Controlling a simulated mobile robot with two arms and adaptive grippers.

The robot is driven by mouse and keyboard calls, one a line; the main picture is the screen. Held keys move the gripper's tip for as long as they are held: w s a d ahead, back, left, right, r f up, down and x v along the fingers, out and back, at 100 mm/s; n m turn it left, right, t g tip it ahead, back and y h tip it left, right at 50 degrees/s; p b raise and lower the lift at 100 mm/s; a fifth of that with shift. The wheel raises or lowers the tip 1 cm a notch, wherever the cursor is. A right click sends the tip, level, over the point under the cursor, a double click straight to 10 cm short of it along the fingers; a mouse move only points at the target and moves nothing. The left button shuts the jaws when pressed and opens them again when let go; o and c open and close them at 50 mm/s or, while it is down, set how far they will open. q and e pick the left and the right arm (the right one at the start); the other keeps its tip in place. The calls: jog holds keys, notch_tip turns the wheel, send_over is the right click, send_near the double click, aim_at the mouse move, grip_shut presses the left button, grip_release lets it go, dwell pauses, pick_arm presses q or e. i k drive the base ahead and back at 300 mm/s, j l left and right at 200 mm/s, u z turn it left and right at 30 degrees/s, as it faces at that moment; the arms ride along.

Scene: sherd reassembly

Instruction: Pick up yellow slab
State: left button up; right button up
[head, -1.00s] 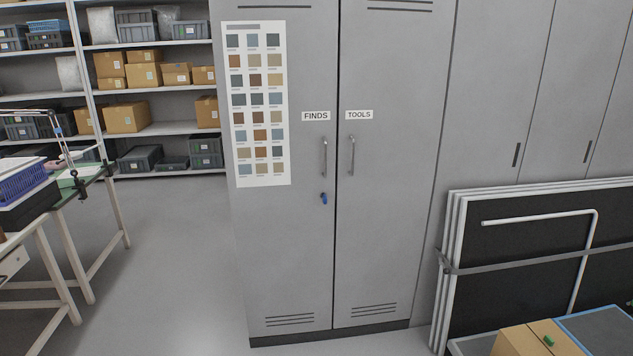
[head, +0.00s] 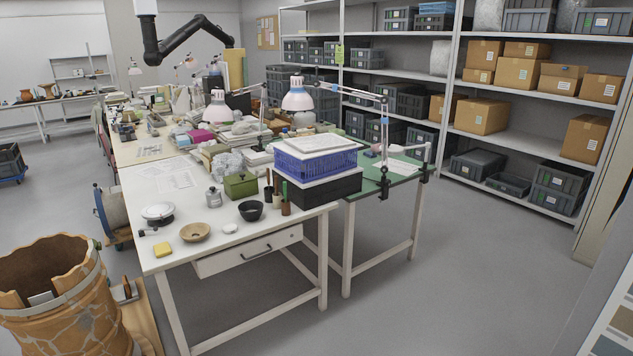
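A small yellow slab (head: 163,250) lies flat near the front left corner of the white worktable (head: 225,243). It looks like a block or sponge; its exact material is too small to tell. A shallow tan bowl (head: 195,232) sits just to its right, apart from it. Neither of my grippers shows in the head view.
A large cracked clay vessel (head: 55,290) stands at the front left, close to the table. A black bowl (head: 250,210), a blue crate (head: 315,160) and tools occupy the table's right side. Open floor (head: 450,270) lies right of the tables, before shelves (head: 520,135).

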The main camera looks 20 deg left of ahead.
aim_at(162, 249)
jog(key=i+u, duration=0.35)
jog(key=u, duration=0.15)
jog(key=i+u, duration=0.35)
jog(key=u, duration=0.15)
jog(key=i+l+u, duration=0.15)
jog(key=i+u, duration=0.15)
jog(key=u, duration=0.2)
jog(key=i+l+u, duration=0.25)
jog(key=u, duration=0.2)
jog(key=i+l+u, duration=0.2)
jog(key=l+u, duration=0.3)
